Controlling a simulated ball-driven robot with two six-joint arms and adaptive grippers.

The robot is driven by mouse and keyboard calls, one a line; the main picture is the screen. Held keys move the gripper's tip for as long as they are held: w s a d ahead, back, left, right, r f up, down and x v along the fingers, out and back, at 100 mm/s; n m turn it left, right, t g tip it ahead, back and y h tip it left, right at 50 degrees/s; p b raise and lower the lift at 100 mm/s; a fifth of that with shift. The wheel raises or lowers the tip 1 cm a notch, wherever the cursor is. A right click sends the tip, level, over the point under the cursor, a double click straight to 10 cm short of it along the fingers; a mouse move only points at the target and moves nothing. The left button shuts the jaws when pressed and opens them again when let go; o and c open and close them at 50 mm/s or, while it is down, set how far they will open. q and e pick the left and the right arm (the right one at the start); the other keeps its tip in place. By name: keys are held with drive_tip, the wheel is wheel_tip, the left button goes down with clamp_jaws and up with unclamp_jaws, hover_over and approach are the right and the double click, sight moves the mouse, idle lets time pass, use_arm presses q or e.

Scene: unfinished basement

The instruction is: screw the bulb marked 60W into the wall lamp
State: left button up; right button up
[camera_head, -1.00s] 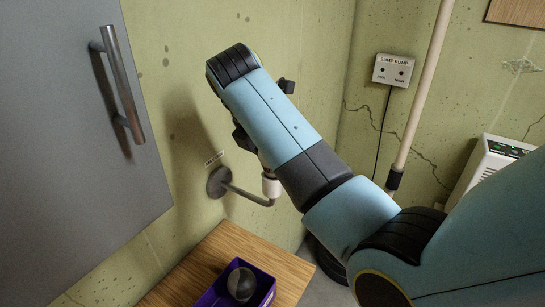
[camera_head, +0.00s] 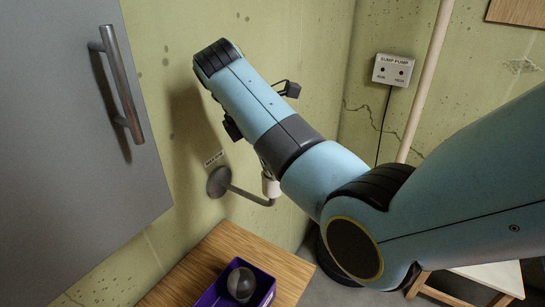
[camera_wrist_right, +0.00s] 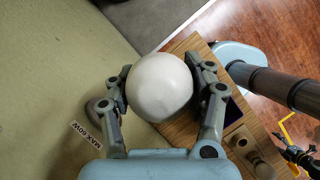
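A round white bulb (camera_wrist_right: 160,87) sits between the two fingers of my right gripper (camera_wrist_right: 160,80) in the right wrist view, with both fingertips against its sides. Its marking does not show. The wall lamp (camera_head: 218,182) has a round grey plate, a bent arm and a white upright socket (camera_head: 270,186), close below my forearm. In the wrist view the bulb hides the socket, so I cannot tell whether they touch. Another, greyish bulb (camera_head: 241,284) is in the purple bin (camera_head: 209,297). My left gripper is not in view.
The bin is on a wooden table (camera_head: 230,243) below the lamp. A "MAX 60W" label (camera_wrist_right: 86,136) is on the wall beside the lamp. A grey cabinet door with a metal handle (camera_head: 121,85) is at the left. A pale pipe (camera_head: 425,80) stands at the right.

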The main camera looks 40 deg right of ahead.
drive_tip(key=o, duration=0.6)
drive_tip(key=shift+c, duration=0.2)
